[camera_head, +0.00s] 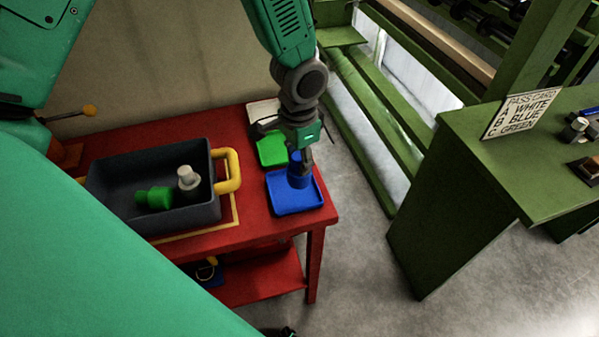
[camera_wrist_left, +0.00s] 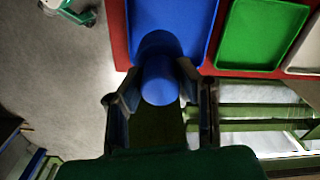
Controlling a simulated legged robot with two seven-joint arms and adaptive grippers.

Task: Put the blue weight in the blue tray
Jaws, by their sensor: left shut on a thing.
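The blue weight (camera_head: 299,172) is upright between the fingers of my left gripper (camera_head: 302,158), which is shut on it. In the left wrist view, the blue weight (camera_wrist_left: 160,82) shows between the two fingers (camera_wrist_left: 160,98), over the near part of the blue tray (camera_wrist_left: 196,16). The blue tray (camera_head: 287,203) lies at the right end of the red table. I cannot tell whether the weight touches the tray floor. My right gripper is not in view.
A grey bin (camera_head: 119,168) with yellow handles holds a green weight (camera_head: 154,198) and a white weight (camera_head: 187,177). A green tray (camera_head: 272,150) and a white tray (camera_head: 262,112) lie behind the blue tray on the red table (camera_head: 328,213). A green bench (camera_head: 510,160) stands at right.

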